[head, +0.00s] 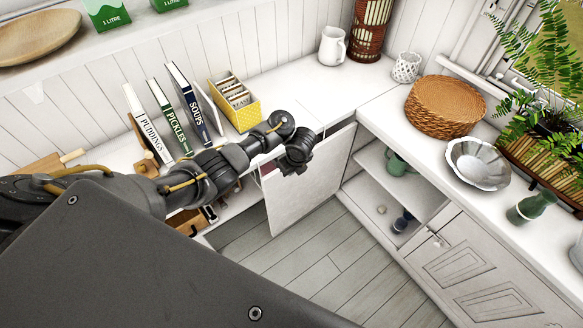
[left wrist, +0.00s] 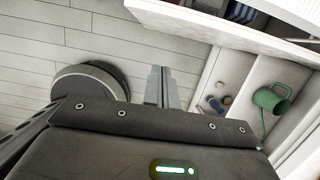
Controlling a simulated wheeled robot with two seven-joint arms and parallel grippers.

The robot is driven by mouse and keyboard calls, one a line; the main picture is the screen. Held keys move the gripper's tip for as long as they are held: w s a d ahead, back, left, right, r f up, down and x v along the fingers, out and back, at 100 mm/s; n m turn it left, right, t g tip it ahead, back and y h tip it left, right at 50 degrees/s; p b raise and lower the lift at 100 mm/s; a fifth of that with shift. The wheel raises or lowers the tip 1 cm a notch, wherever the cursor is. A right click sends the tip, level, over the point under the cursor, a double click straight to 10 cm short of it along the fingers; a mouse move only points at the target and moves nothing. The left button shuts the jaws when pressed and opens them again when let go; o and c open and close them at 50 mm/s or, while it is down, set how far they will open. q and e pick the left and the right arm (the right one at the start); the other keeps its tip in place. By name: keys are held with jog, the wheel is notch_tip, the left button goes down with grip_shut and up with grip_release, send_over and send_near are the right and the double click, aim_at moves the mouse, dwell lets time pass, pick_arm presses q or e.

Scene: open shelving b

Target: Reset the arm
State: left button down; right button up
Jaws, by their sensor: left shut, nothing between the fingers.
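My left arm comes in from the left in the head view, over the counter with the books. My left gripper (head: 297,157) is beside the top of an open white cabinet door (head: 308,188). In the left wrist view the fingers of my left gripper (left wrist: 161,84) are together, with nothing held between them. The grey plank floor shows behind them. My right gripper is in neither view.
Upright books (head: 193,108) and a yellow box (head: 235,103) stand on the left counter. A woven basket (head: 443,106) and a silver bowl (head: 478,163) sit on the right counter. Open shelves below hold a green watering can (left wrist: 272,103). Floor (head: 320,265) is clear.

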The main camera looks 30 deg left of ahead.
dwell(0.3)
pick_arm(q)
jog(key=w+d+f+n+t+h+b, duration=0.1)
jog(key=w+d+f+n+t+h, duration=0.15)
jog(key=d+f+n+h, duration=0.45)
jog(key=s+a+f+n+y+b, duration=0.1)
jog(key=s+a+f+n, duration=0.1)
jog(key=s+f+n, duration=0.45)
jog(key=s+a+f+n+y+b, duration=0.1)
jog(key=s+a+f+n, duration=0.15)
jog(key=f, duration=0.65)
jog(key=s+a+f+n+y+b, duration=0.1)
jog(key=s+a+f+n, duration=0.15)
jog(key=s+f, duration=0.65)
jog(key=s+a+f+n+y+b, duration=0.1)
jog(key=s+a+f+n+b, duration=0.2)
jog(key=s, duration=0.9)
jog(key=s+f+g, duration=0.1)
jog(key=s+f, duration=0.2)
jog(key=s, duration=0.8)
jog(key=s+f+g, duration=0.2)
jog(key=s+f, duration=0.1)
jog(key=s, duration=0.8)
jog(key=shift+s+d+y, duration=0.15)
jog(key=shift+d+y, duration=0.1)
jog(key=shift+y, duration=0.05)
